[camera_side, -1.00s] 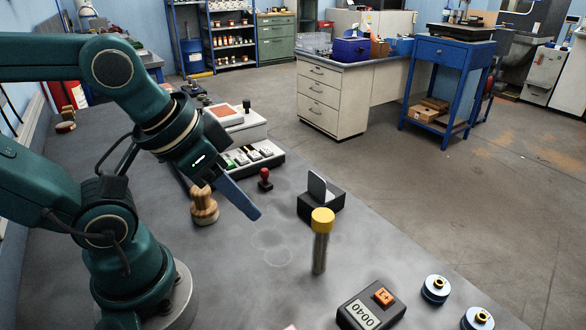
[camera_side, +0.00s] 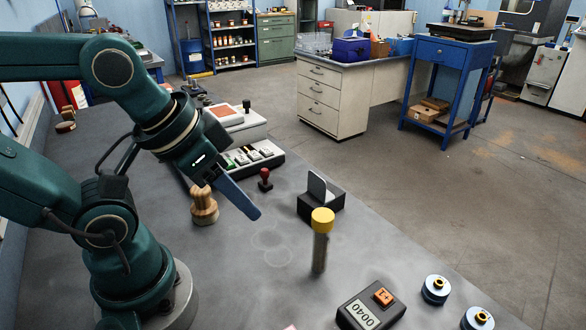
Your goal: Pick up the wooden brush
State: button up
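A turned wooden piece (camera_side: 204,207) with a rounded top and wider base stands upright on the grey bench, left of centre; it looks like the wooden brush, though no bristles can be made out. My gripper (camera_side: 256,214) hangs above the bench, with a long blue finger slanting down to the right. The finger passes just right of the wooden piece's top in the picture; I cannot tell whether they touch. Only one finger shows clearly, so the opening between the fingers is hidden. I see nothing held at the fingertip.
A yellow-capped tube (camera_side: 321,240) stands right of the finger. A black holder (camera_side: 320,203), a red-knobbed stamp (camera_side: 265,178) and a switch panel (camera_side: 254,156) lie behind. A counter box (camera_side: 370,305) and blue round pieces (camera_side: 436,290) are at front right. The bench between finger and tube is clear.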

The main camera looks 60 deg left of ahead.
jog(key=o, duration=1.1)
notch_tip(320, 180, up, 5)
jog(key=m+g+y, duration=0.5)
jog(key=m+y, duration=0.9)
jog(key=m, duration=0.5)
send_over(204, 206)
jog(key=shift+h, duration=0.3)
jog(key=f, duration=1.9)
jog(key=shift+d+f, duration=0.1)
jog(key=shift+d, duration=0.1)
jog(key=shift+x, duration=2.6)
